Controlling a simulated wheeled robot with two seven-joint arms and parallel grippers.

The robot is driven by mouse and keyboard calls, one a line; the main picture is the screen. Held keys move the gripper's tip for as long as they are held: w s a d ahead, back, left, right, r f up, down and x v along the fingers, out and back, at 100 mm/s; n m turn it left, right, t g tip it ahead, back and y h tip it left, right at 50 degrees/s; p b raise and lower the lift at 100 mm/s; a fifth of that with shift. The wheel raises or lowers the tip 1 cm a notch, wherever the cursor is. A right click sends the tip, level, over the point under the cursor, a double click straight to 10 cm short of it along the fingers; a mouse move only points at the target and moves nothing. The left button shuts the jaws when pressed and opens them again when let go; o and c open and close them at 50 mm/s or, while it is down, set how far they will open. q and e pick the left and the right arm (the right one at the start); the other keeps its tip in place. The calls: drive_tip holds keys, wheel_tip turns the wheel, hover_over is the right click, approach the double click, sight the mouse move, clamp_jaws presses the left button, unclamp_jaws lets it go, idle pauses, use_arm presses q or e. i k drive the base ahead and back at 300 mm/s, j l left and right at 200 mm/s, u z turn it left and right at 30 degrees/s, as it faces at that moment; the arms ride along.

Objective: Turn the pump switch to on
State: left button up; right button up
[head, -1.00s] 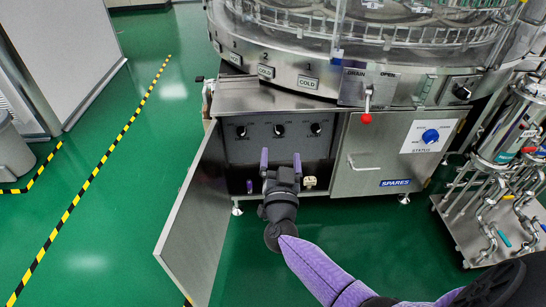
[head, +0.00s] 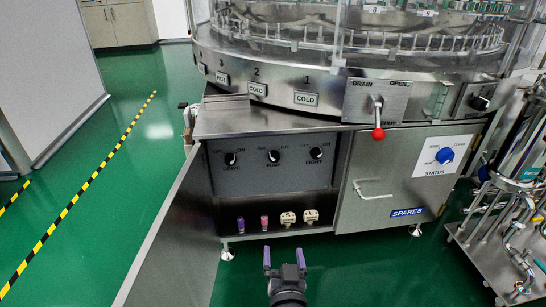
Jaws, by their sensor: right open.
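The pump switch (head: 273,157) is the middle of three black knobs on a grey panel (head: 230,181) inside the open cabinet of the washer. Its label reads PUMP below, with ON to its upper right. Its pointer looks tilted to the upper left, though it is small. The drive switch (head: 231,159) is to its left and the light switch (head: 316,154) to its right. My right gripper (head: 284,256) is open and empty at the bottom middle, below and in front of the cabinet, apart from the panel. My left gripper is not in view.
The cabinet door (head: 172,240) stands open at the left. A red-tipped drain lever (head: 378,134) sticks out above right. A closed door with a blue status knob (head: 445,155) is on the right. A pipe cart (head: 510,235) stands far right.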

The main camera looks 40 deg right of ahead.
sight(274, 156)
drive_tip(key=i+l, duration=0.9)
drive_tip(key=l, duration=0.1)
